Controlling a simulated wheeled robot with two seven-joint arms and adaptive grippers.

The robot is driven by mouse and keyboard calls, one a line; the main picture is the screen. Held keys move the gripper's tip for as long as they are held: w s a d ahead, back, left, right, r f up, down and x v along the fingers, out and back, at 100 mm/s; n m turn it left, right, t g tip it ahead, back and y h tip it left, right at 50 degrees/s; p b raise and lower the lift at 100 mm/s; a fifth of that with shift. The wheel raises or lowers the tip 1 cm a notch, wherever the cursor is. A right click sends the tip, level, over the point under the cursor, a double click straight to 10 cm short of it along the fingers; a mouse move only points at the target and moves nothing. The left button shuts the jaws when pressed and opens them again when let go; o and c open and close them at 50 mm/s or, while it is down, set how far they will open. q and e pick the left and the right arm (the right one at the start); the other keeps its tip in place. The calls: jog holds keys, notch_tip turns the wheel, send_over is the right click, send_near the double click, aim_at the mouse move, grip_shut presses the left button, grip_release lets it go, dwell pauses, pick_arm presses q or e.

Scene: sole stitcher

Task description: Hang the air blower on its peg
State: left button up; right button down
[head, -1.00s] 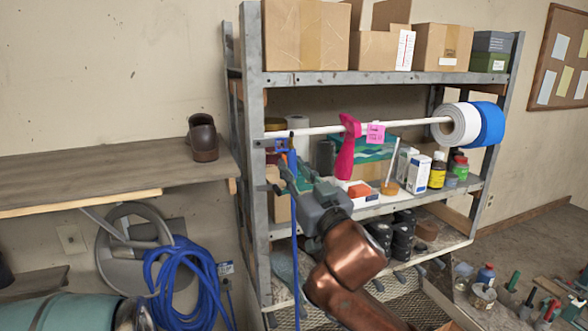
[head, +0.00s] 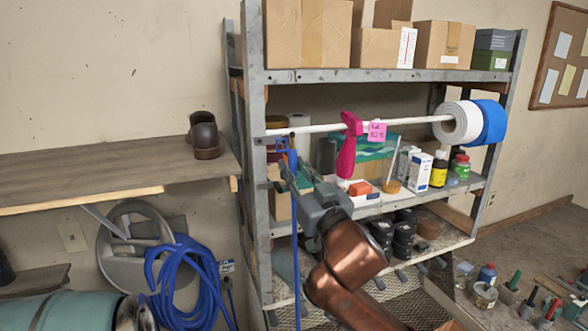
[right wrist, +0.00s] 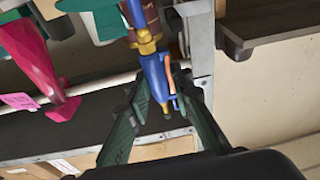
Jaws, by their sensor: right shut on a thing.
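The blue air blower (head: 286,152) is at the shelf's front left post, with its blue hose (head: 297,250) hanging straight down. My right gripper (head: 282,176) is shut on it. In the right wrist view the blower (right wrist: 156,78), with a brass fitting, sits between the green fingers of this gripper (right wrist: 160,95). It is close to the metal post, but I cannot tell if they touch. The peg cannot be made out clearly; the blower and fingers cover that part of the post. My left gripper is not in view.
A white rod (head: 400,123) crosses the shelf front, carrying a pink tool (head: 348,145) with a pink tag and white and blue rolls (head: 460,122). Boxes and bottles fill the shelves.

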jog(key=c, duration=1.6)
grip_release()
jog(key=shift+o, duration=0.4)
jog(key=shift+o, duration=1)
jog(key=r+v, duration=0.2)
jog(key=v, duration=0.7)
jog(key=shift+s, duration=0.7)
